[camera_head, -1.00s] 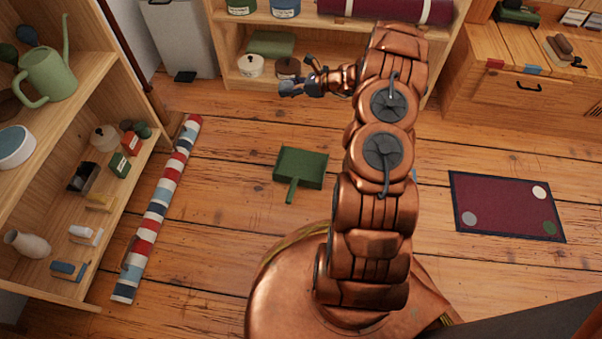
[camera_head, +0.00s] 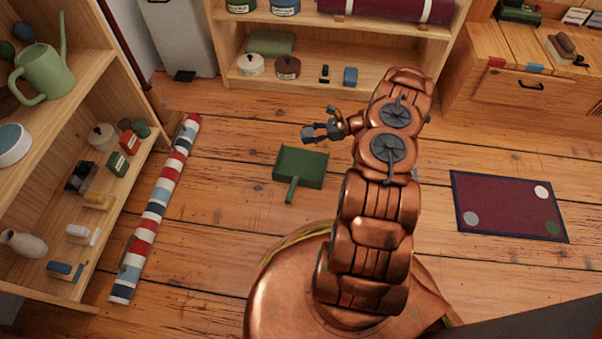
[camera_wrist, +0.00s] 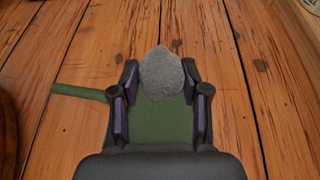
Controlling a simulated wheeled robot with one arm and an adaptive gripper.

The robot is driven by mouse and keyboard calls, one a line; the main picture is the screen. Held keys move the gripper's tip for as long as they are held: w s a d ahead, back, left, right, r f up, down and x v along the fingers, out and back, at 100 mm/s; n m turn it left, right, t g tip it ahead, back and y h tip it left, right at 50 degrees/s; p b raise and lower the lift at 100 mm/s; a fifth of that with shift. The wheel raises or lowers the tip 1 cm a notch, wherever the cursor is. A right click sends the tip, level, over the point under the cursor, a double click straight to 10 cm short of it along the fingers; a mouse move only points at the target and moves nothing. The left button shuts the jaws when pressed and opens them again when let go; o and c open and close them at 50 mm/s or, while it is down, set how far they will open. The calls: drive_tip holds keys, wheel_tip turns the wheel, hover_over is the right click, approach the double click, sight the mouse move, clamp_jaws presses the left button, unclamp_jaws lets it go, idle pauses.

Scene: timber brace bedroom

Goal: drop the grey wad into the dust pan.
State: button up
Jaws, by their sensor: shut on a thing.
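The grey wad (camera_wrist: 162,74) is held between the two fingers of my gripper (camera_wrist: 160,92) in the wrist view. My gripper hides part of the pan there.
A striped roll (camera_head: 155,210) lies on the floor along the left shelf (camera_head: 95,85). A dark red mat (camera_head: 508,205) lies to the right. A low shelf (camera_head: 335,98) with pots and a wooden chest (camera_head: 530,90) stand at the back. The floor around the pan is clear.

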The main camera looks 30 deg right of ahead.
wheel_tip(320, 180, down, 4)
drive_tip(key=shift+b, duration=0.6)
drive_tip(key=o, duration=1)
drive_tip(key=v, duration=1.2)
